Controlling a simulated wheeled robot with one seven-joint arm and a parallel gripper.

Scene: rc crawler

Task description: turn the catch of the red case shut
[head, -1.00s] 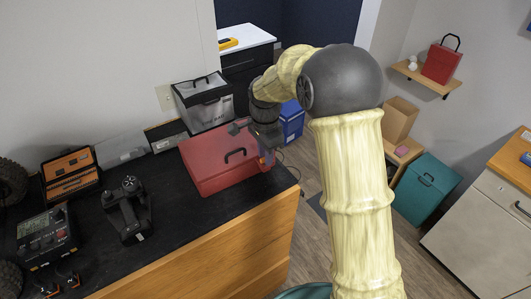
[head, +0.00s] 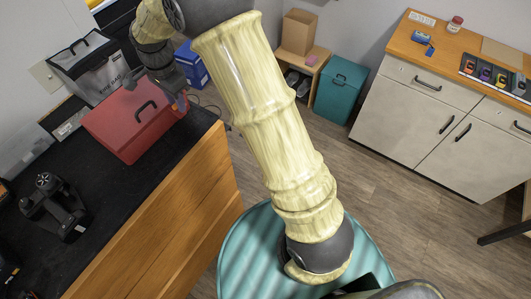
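The red case (head: 120,136) lies closed on the black worktop, with a black handle on its lid side. My gripper (head: 180,101) is at the right end of the case, close against its upper right corner. I cannot tell whether it touches the case. The fingers are small and dark here, and I cannot tell whether they are open or shut. The catch is not clearly visible; my gripper may cover it.
The black worktop (head: 95,215) ends at a wooden edge just right of the case. A grey bag (head: 95,75) stands behind the case. A black controller (head: 52,207) lies to the left. A blue box (head: 190,65) and teal case (head: 341,90) stand beyond.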

